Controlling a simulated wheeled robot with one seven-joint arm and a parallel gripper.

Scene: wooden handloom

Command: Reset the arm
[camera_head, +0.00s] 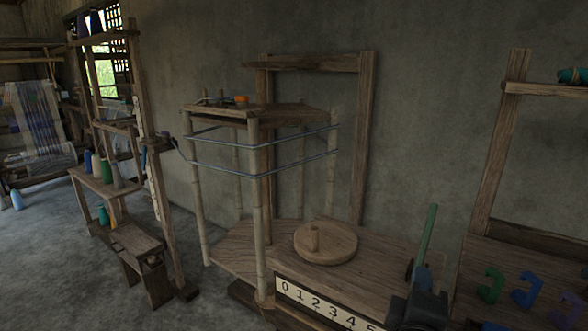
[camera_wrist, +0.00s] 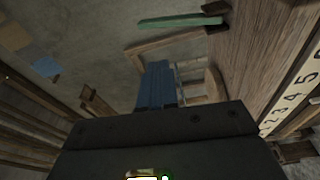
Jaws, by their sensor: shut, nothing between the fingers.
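My gripper (camera_head: 422,274) is at the lower right of the head view, just in front of the wooden bench with the number strip. Its blue fingers also fill the middle of the wrist view (camera_wrist: 157,70). They are shut together with nothing between them. A green bar (camera_head: 427,232) stands tilted just behind the fingers in the head view. A green bar (camera_wrist: 180,22) also lies near the top of the wrist view, apart from the fingers.
The bench carries a number strip (camera_head: 318,304) and a round wooden disc (camera_head: 325,243) with a peg. A bamboo-legged frame (camera_head: 257,190) with blue bands stands left of it. A board with coloured hooks (camera_head: 490,286) is at right. Spools (camera_head: 105,170) stand on a shelf at left.

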